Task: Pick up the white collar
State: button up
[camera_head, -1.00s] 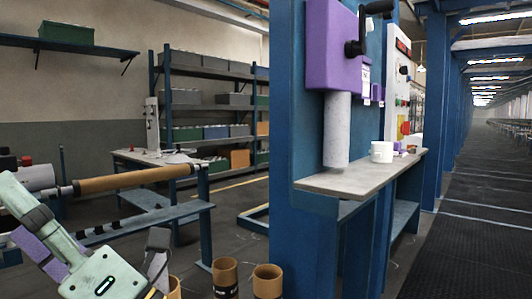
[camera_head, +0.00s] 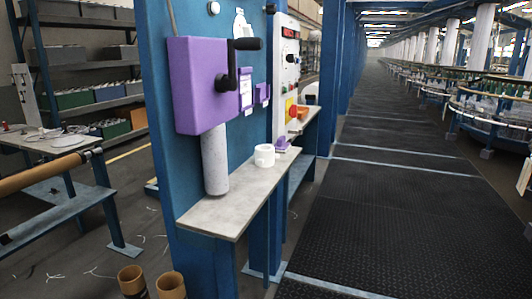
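The white collar (camera_head: 264,155) is a short, round white ring with an open top. It stands upright on the narrow grey shelf (camera_head: 222,213) fixed to the blue post, right of the grey speckled tube (camera_head: 215,165) and apart from it. My gripper is not in view.
A purple box (camera_head: 203,84) with a black crank (camera_head: 232,62) hangs above the shelf. A control panel (camera_head: 288,80) stands behind the collar. Two brown tubes (camera_head: 133,281) stand at the lower left. The dark aisle floor (camera_head: 370,230) on the right is clear.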

aim_at(265, 155)
jog(key=i+l, duration=0.15)
jog(key=l, duration=0.25)
jog(key=i+l+u, duration=0.15)
jog(key=l, duration=0.2)
jog(key=i+l, duration=0.15)
jog(key=l, duration=0.25)
jog(key=i+l+u, duration=0.1)
jog(key=i+l, duration=0.2)
jog(key=i+l+u, duration=0.15)
jog(key=l, duration=0.3)
jog(key=i+j, duration=0.55)
jog(key=j, duration=0.1)
